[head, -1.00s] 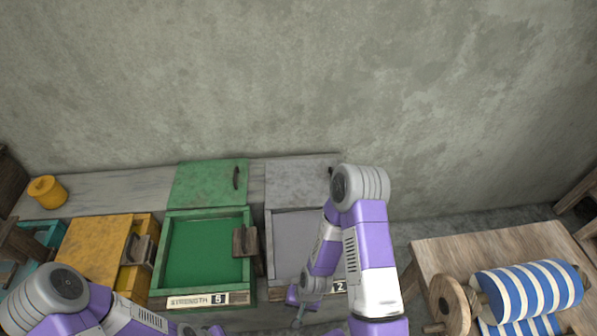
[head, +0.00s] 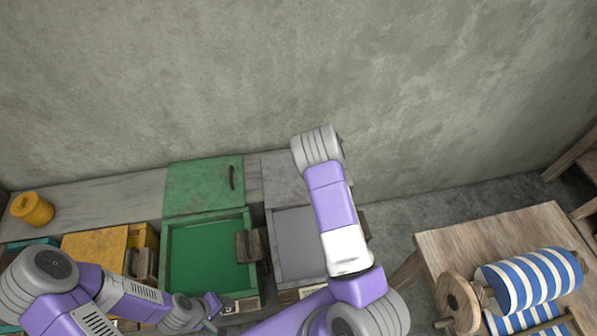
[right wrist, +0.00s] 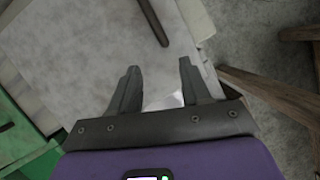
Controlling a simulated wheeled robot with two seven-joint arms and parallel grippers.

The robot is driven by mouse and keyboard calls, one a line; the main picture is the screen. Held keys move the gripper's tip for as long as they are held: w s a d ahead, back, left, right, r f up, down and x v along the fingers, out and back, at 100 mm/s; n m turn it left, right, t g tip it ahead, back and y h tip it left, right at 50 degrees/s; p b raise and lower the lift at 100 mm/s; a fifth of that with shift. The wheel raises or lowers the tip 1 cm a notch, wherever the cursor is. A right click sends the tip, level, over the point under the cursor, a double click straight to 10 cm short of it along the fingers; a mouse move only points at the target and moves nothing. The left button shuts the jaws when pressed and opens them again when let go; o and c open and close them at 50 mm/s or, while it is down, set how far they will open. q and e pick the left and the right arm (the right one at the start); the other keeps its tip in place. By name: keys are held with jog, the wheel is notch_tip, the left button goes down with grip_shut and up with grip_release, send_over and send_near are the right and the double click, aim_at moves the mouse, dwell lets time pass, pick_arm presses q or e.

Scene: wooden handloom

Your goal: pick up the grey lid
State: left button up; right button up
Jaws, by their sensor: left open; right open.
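The grey lid (head: 283,178) lies at the back of the grey box (head: 293,242), beside the green lid. My right arm hides part of it in the head view. In the right wrist view the grey lid (right wrist: 95,55) fills much of the upper middle, with its dark bar handle (right wrist: 153,22) ahead of the fingertips. My right gripper (right wrist: 160,72) is open and empty, apart from the handle; it is hidden in the head view. My left gripper (head: 215,314) is low by the front of the green box; its fingers are small there.
The open green box (head: 208,258) with its green lid (head: 203,186) stands left of the grey box. A yellow box (head: 95,252) and a yellow pot (head: 32,209) are further left. A wooden loom with a striped roll (head: 530,283) is at right. The wall is behind.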

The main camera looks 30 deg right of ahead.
jog(key=shift+w+d+f+m, duration=0.15)
jog(key=shift+w+d+m, duration=0.25)
jog(key=shift+w, duration=0.1)
jog(key=x, duration=0.2)
jog(key=s+x, duration=0.1)
jog(key=x, duration=0.2)
jog(key=shift+d+f+b, duration=0.15)
jog(key=shift+f+b, duration=0.2)
jog(key=shift+b, duration=0.05)
jog(key=shift+w+d+f, duration=0.15)
jog(key=shift+w+f, duration=0.1)
jog(key=shift+f, duration=0.2)
grip_shut()
